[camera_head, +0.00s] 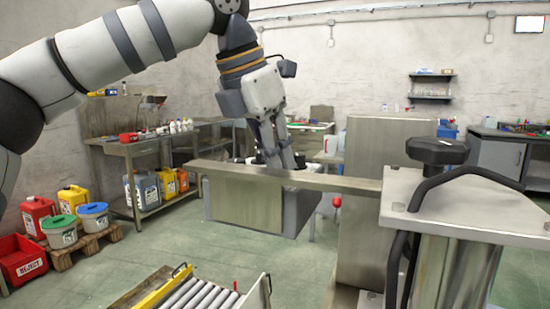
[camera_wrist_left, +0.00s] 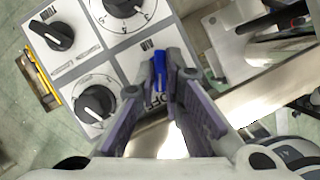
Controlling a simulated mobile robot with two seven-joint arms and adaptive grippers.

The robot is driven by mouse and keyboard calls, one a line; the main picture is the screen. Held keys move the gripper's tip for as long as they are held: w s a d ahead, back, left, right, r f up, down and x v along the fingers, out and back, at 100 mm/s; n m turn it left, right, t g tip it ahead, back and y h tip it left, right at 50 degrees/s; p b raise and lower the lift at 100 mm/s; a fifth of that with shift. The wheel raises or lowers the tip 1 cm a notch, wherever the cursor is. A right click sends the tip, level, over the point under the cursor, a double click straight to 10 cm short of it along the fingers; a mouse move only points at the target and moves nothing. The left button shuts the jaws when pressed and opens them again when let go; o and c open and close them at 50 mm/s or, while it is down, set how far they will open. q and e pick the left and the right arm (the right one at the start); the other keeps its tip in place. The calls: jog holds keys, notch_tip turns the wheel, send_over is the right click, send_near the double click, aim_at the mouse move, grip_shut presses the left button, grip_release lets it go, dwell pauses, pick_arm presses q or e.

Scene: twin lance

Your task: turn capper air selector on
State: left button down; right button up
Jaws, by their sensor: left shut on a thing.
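The air selector is a small blue lever (camera_wrist_left: 160,68) on a pale control panel (camera_wrist_left: 112,62) in the left wrist view. A label reading AIR is above it and a partly covered OFF mark is below it. My left gripper (camera_wrist_left: 161,76) is shut on the blue lever, which stands roughly upright in that picture; its exact setting is hard to tell. In the head view my left gripper (camera_head: 283,158) reaches down behind a long metal bar, and the selector is hidden there. My right gripper is in neither view.
Black dials (camera_wrist_left: 96,103) sit on the panel beside the gripper. The metal bar (camera_head: 300,178) crosses in front of it. A steel machine top with a black knob (camera_head: 437,151) stands at right.

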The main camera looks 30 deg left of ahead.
pick_arm(q)
jog(key=n, duration=0.2)
jog(key=n+y, duration=0.2)
jog(key=n, duration=0.1)
jog(key=shift+d+n, duration=0.25)
jog(key=shift+n, duration=0.05)
jog(key=n+y, duration=0.2)
jog(key=n, duration=0.3)
jog(key=shift+d+n, duration=0.15)
jog(key=shift+n, duration=0.15)
dwell(0.3)
jog(key=c, duration=2)
grip_release()
jog(key=shift+g, duration=0.3)
jog(key=shift+o, duration=0.2)
jog(key=v, duration=1.2)
jog(key=shift+d, duration=0.15)
jog(key=shift+f, duration=0.1)
